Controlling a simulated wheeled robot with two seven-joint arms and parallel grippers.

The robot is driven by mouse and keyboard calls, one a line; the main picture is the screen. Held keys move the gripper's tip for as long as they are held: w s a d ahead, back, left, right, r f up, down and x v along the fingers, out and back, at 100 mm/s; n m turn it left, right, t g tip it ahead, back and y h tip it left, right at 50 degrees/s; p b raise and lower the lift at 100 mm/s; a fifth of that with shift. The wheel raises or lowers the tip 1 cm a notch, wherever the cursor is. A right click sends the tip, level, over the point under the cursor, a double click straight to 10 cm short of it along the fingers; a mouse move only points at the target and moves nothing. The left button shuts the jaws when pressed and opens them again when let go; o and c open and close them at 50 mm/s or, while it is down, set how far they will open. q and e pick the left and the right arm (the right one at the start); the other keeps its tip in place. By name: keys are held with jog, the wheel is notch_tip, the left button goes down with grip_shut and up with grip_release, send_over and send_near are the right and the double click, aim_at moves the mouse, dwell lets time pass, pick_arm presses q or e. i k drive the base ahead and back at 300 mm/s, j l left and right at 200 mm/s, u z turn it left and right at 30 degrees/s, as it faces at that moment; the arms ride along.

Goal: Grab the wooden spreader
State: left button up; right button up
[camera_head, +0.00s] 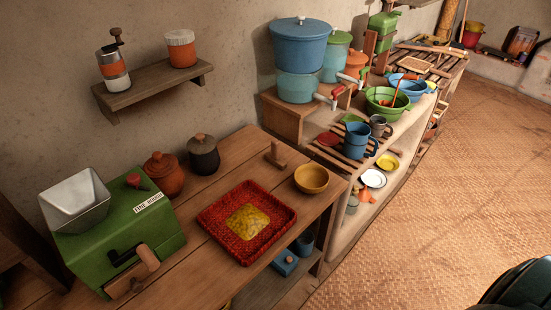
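A small wooden piece (275,155), which looks like the T-shaped wooden spreader, is on the wooden table (240,155) near its back edge by the wall. It sits behind the wooden bowl (311,178) and to the right of the dark lidded pot (203,154). It is small in this view, so its exact shape is hard to tell. Neither of my grippers shows. A dark rounded shape cut off at the bottom right corner shows no fingers.
A red woven tray (212,214) with yellow contents lies in front of the spreader. A green mill (150,235) and a reddish lidded pot (163,175) stand to the left. A shelf (150,88) hangs above. The woven floor (440,200) at right is clear.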

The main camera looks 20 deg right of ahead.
aim_at(273, 157)
jog(key=i+l, duration=0.1)
jog(key=l, duration=0.65)
jog(key=i+l+u, duration=0.1)
jog(key=l, duration=0.65)
jog(key=i+l, duration=0.15)
jog(key=l, duration=0.65)
jog(key=i+l+u, duration=0.1)
jog(key=l, duration=0.65)
